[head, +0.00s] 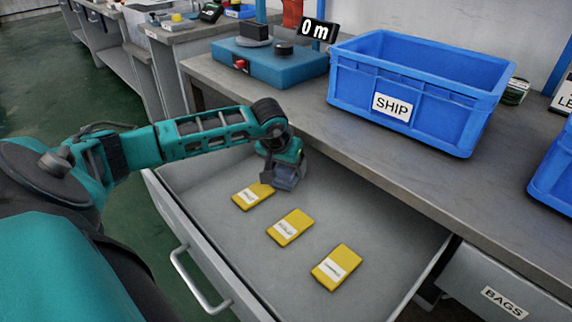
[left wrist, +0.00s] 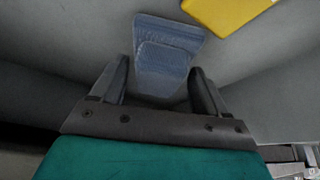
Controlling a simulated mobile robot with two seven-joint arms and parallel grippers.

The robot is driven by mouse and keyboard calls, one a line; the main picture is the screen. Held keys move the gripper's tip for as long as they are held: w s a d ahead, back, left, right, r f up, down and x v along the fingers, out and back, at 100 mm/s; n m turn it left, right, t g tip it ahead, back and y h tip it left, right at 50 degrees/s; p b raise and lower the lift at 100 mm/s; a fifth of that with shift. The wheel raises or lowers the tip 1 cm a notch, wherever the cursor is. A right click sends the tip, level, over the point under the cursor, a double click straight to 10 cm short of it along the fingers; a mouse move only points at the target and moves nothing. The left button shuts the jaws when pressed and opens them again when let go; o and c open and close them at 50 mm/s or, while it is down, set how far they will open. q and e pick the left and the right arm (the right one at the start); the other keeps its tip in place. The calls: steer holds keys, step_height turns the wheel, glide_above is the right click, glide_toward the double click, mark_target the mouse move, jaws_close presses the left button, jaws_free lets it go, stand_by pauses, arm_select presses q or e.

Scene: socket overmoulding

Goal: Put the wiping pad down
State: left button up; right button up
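The wiping pad (left wrist: 170,52) is a blue-grey textured block with a smaller raised part on it. In the left wrist view it lies between and beyond the fingers of my left gripper (left wrist: 162,78), with narrow gaps beside it, so the fingers look open around it. In the head view the left gripper (head: 284,172) points down into the open drawer, with the pad (head: 288,180) under it by the drawer's back side. The pad looks to be at the drawer floor, but its contact is hidden. My right gripper is not in view.
The open grey drawer (head: 215,225) holds yellow labelled packs: one beside the pad (head: 253,196), one in the middle (head: 290,228), one nearer (head: 336,267). Bare floor lies around them. On the bench (head: 300,108) above stand a blue SHIP crate (head: 350,92) and a blue scale (head: 270,65).

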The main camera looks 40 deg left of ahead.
arm_select(q)
steer(key=o, duration=0.3)
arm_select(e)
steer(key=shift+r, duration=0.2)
arm_select(q)
steer(key=shift+r+p, duration=0.6)
steer(key=shift+r, duration=0.05)
steer(key=p+v, duration=0.3)
steer(key=v, duration=0.9)
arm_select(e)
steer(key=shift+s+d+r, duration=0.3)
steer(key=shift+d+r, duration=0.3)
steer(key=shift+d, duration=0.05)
arm_select(q)
steer(key=shift+s+f, duration=0.1)
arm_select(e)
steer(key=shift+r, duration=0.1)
